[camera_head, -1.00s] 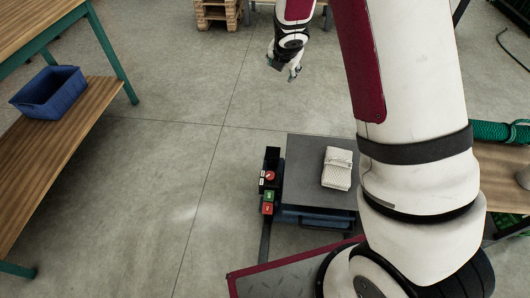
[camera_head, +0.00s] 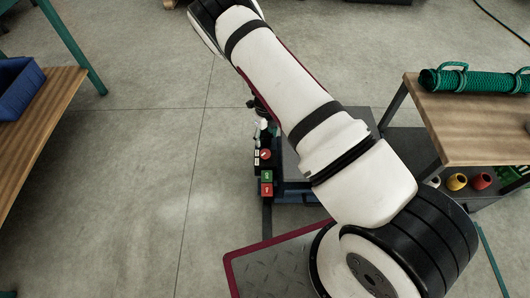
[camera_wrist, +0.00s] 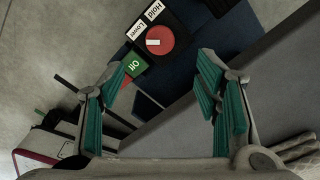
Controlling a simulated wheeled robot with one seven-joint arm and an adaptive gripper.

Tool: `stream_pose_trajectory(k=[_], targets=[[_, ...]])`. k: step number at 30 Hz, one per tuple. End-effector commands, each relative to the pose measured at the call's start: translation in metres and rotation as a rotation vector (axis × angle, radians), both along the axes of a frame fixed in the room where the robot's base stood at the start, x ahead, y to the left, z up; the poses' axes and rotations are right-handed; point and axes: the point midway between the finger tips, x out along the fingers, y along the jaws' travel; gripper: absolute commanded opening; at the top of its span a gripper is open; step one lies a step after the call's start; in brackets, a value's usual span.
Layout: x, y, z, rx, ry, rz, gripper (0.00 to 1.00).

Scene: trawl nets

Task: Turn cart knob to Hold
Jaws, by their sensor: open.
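The cart's red round knob (camera_wrist: 165,43) has a white pointer bar and sits on a black panel with "Hold" (camera_wrist: 153,12) and "Lower" (camera_wrist: 137,29) labels. The bar points left in the wrist view, nearer the "Lower" label than "Hold". The knob also shows in the head view (camera_head: 265,154). My gripper (camera_wrist: 163,68) is open, its teal-padded fingers apart and empty. In the wrist view the knob appears just beyond the fingertips, between them; I cannot tell the remaining distance. In the head view my arm mostly hides the gripper.
A green button (camera_wrist: 133,64) is beside the knob, and a red button (camera_head: 267,190) is below it in the head view. The cart's grey top (camera_wrist: 245,90) lies right, with a pale folded item (camera_wrist: 297,150). A wooden bench (camera_head: 475,130) stands right.

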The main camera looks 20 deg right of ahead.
Motion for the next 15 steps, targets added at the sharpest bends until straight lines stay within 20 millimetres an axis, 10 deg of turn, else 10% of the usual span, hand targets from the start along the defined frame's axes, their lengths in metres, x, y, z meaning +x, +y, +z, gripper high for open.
stream_pose_trajectory(k=[15], targets=[[0.000, -0.001, -0.096, 0.000, 0.000, -0.003, 0.57]])
